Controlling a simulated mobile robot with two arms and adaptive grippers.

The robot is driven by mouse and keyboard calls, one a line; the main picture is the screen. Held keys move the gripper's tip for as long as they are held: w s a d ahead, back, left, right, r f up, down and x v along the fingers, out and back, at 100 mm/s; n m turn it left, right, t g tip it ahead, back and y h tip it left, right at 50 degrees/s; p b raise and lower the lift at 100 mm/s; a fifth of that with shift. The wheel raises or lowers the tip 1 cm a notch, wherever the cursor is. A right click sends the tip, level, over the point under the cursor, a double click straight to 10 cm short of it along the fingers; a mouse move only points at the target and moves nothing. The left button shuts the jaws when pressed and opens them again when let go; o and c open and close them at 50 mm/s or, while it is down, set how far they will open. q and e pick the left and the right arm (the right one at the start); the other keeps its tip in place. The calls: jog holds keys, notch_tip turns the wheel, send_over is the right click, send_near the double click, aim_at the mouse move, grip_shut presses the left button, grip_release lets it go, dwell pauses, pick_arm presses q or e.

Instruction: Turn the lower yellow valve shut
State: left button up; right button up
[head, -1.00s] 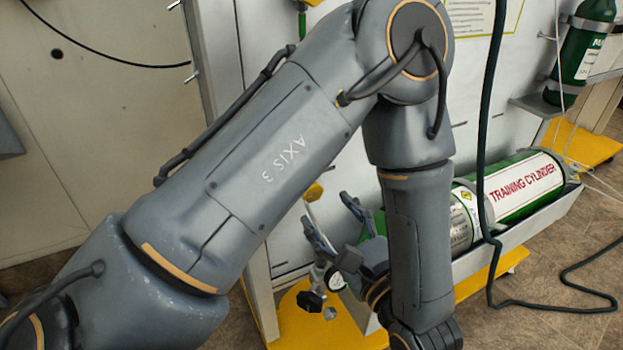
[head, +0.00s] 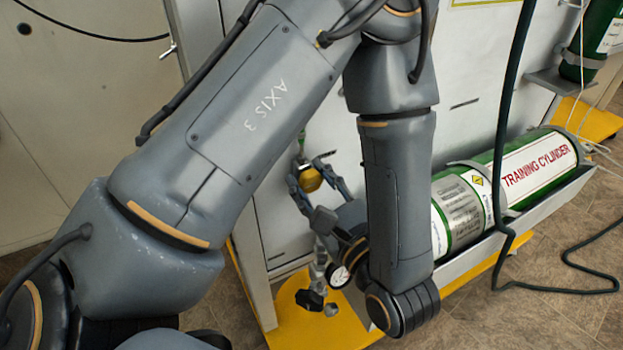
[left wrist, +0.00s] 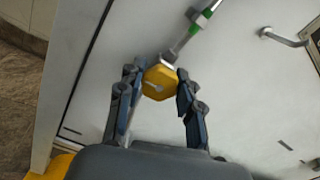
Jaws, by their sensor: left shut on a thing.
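The yellow valve (head: 309,178) is a small rounded knob at the front of the white panel, and it also shows in the left wrist view (left wrist: 160,82). My left gripper (head: 314,176) has its two fingers on either side of the knob and is shut on it. In the left wrist view the fingertips (left wrist: 158,80) flank the knob, and a pipe with a green band runs up from it. My arm hides much of the panel above. My right gripper is not in view.
A green training cylinder (head: 535,173) lies in a trough right of my arm. A dark hose (head: 510,130) hangs in front of it. A gauge (head: 340,277) and fittings sit below my gripper, above the yellow base (head: 290,318).

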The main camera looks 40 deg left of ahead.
pick_arm(q)
jog(key=shift+c, duration=0.9)
jog(key=m, duration=0.5)
jog(key=shift+m, duration=0.4)
jog(key=o, duration=1.2)
jog(key=shift+v, duration=3.75)
